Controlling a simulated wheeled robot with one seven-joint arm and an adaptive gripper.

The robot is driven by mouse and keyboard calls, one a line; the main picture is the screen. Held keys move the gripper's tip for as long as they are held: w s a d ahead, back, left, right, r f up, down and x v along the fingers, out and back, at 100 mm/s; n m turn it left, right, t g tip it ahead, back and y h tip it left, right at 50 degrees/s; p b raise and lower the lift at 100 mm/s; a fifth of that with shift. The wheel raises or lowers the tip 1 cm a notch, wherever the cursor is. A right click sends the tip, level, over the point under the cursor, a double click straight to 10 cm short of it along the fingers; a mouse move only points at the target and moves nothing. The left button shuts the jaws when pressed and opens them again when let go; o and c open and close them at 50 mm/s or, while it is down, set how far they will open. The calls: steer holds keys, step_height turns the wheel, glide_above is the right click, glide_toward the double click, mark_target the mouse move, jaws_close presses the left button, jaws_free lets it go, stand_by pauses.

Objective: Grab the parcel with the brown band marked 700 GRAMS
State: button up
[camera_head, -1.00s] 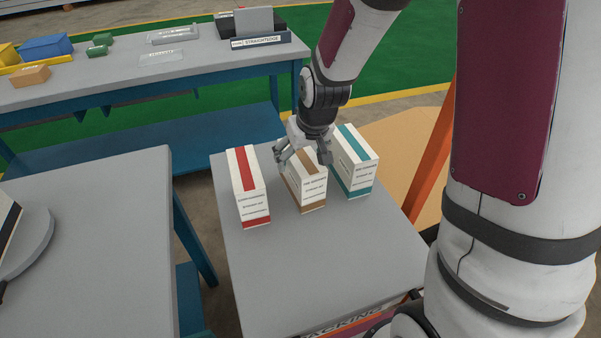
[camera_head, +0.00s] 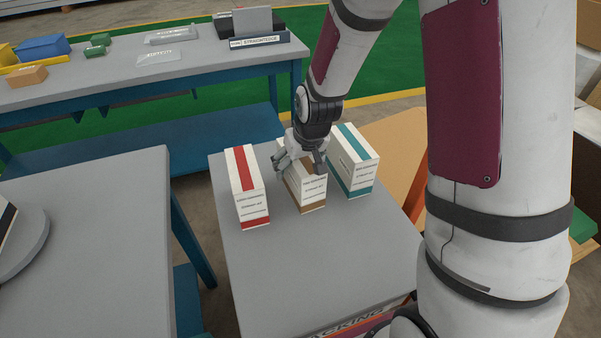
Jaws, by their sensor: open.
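The brown-banded parcel (camera_head: 308,192) stands upright in the middle of three parcels on the grey packing table (camera_head: 310,260). Its print is too small to read surely. A red-banded parcel (camera_head: 248,190) stands to its left and a teal-banded parcel (camera_head: 353,165) to its right, each with a gap. My gripper (camera_head: 299,168) is open, pointing down at the top of the brown-banded parcel, with one finger toward each side of it. It hides part of that parcel's top. I cannot tell whether the fingers touch it.
The front of the packing table is clear. Another grey table (camera_head: 90,250) stands at the left, with a round grey plate (camera_head: 25,250) at its edge. A blue-framed bench (camera_head: 150,85) behind holds several small items and a straightedge sign (camera_head: 260,40).

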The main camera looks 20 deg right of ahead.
steer(key=shift+f, duration=0.1)
stand_by(0.3)
jaws_close()
